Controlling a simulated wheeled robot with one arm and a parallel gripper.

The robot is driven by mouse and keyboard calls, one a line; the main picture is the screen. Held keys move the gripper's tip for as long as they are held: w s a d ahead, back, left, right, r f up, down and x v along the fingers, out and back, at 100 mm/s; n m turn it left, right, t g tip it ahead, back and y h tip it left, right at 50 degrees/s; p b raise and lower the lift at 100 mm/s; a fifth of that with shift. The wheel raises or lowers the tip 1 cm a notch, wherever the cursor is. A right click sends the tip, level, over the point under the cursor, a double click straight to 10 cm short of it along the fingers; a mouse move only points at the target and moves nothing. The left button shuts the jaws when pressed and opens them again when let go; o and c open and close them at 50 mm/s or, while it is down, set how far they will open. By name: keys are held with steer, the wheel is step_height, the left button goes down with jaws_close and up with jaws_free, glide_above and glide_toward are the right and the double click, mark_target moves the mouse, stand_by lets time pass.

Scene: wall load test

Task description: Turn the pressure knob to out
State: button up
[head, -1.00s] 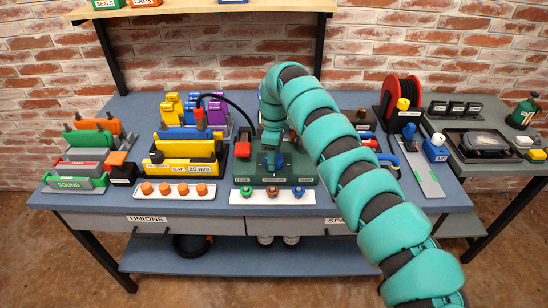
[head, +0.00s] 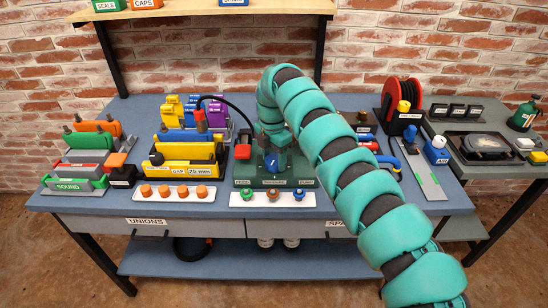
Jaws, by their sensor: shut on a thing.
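A dark green panel (head: 246,170) stands near the middle of the bench, with small labels along its front edge. The middle label (head: 275,182) seems to mark the pressure knob. My gripper (head: 273,165) points down over the middle of this panel. It is shut on a blue part there, which looks like the pressure knob (head: 273,161). The wrist and fingers cover most of the knob, so its pointer and setting cannot be read.
A white strip with green, red-brown and blue knobs (head: 273,197) lies in front of the panel. Yellow clamp blocks (head: 188,165) stand further left.

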mark_target(272, 159)
steer(key=shift+n, duration=2)
steer(key=o, duration=1)
steer(key=shift+r, duration=0.1)
steer(key=shift+w+a+r+p, duration=0.15)
steer(key=shift+r+p, duration=1.5)
steer(key=shift+r, duration=2.7)
steer(key=shift+a+r+p, duration=0.2)
steer(key=shift+r+p, duration=1.4)
steer(key=shift+r, duration=2.7)
